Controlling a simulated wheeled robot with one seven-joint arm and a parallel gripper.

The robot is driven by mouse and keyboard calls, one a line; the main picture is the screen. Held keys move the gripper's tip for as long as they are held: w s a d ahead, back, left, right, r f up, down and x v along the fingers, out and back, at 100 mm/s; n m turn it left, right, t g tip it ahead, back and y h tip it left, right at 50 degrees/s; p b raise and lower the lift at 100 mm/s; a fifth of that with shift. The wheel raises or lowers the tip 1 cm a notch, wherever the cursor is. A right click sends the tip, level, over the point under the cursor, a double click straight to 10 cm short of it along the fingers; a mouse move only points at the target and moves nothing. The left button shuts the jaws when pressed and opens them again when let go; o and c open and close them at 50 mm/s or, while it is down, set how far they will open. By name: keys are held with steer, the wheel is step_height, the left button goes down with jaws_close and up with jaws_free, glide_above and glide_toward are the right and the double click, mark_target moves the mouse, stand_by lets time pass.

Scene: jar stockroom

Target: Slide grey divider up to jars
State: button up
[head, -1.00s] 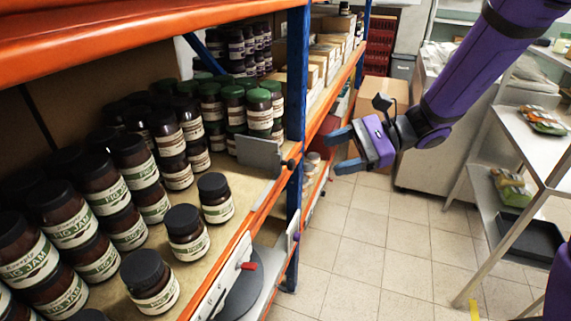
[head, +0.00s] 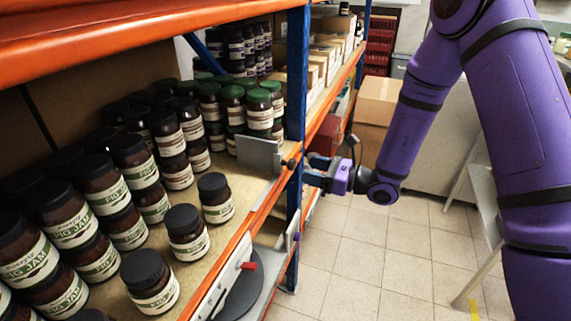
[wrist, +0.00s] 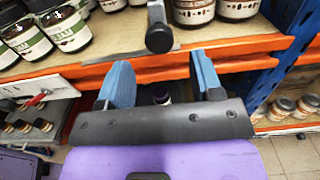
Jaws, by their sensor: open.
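The grey divider (head: 261,155) stands upright on the shelf near its front edge, between the black-lidded fig jam jars and the green-lidded jars. Its dark round knob (head: 291,164) sticks out at the shelf front. My gripper (head: 308,170) is open in front of the shelf, close to the blue upright. In the wrist view, the blue fingers (wrist: 160,82) are apart, with the divider's knob (wrist: 159,39) just beyond them and near the middle of the gap. Loose black-lidded jars (head: 215,198) stand at the front, left of the divider. Green-lidded jars (head: 259,110) stand behind it.
The orange shelf beam (head: 245,235) runs along the front edge. A blue upright (head: 297,85) stands close to the divider and my gripper. A lower shelf holds a dark round item (head: 242,285). The tiled aisle floor (head: 350,255) is clear.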

mark_target(294, 166)
steer(key=x, duration=0.8)
